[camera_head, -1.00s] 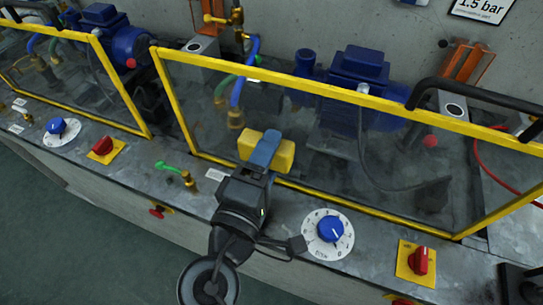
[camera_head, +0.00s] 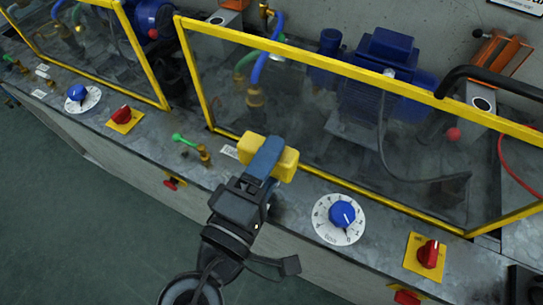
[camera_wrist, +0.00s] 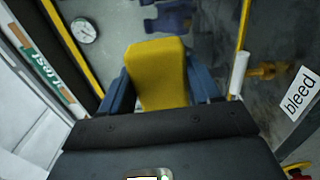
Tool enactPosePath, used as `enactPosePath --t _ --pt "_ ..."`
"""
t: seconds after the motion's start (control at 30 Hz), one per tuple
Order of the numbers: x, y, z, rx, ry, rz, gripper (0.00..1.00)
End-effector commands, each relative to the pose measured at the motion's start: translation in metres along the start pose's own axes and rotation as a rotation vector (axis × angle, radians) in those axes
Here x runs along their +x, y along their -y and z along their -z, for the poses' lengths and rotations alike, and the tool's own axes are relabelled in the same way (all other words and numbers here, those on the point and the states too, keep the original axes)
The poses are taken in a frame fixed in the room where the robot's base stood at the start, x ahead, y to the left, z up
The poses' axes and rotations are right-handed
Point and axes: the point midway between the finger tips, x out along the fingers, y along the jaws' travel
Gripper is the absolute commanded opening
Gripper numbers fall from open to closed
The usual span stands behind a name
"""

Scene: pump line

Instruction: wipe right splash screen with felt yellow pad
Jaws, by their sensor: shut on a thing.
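The felt yellow pad (camera_head: 279,160) is held in my gripper (camera_head: 264,158), whose blue fingers are shut on it. In the wrist view the yellow pad (camera_wrist: 157,72) stands between the two blue fingers. The right splash screen (camera_head: 340,105) is a clear panel in a yellow frame, with grey smudges across it. The pad is in front of the screen's lower left part; I cannot tell whether it touches the panel.
A blue dial (camera_head: 342,215), a red switch (camera_head: 429,254) and a brass valve with a green lever (camera_head: 190,146) stand on the bench front. The left splash screen (camera_head: 103,45) is beside the right one. A black handle (camera_head: 487,77) crosses the right screen's top edge.

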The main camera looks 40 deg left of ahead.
Motion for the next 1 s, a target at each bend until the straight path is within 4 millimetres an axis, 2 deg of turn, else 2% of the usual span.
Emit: enactPosePath --t 0.23,0.53,1.0 --pt "-0.006 0.000 0.001 -0.001 -0.002 0.000 0.24" --pt "-0.029 0.000 0.001 -0.001 -0.002 0.000 0.24" --pt "-0.030 0.000 0.000 0.000 0.000 0.000 0.24"
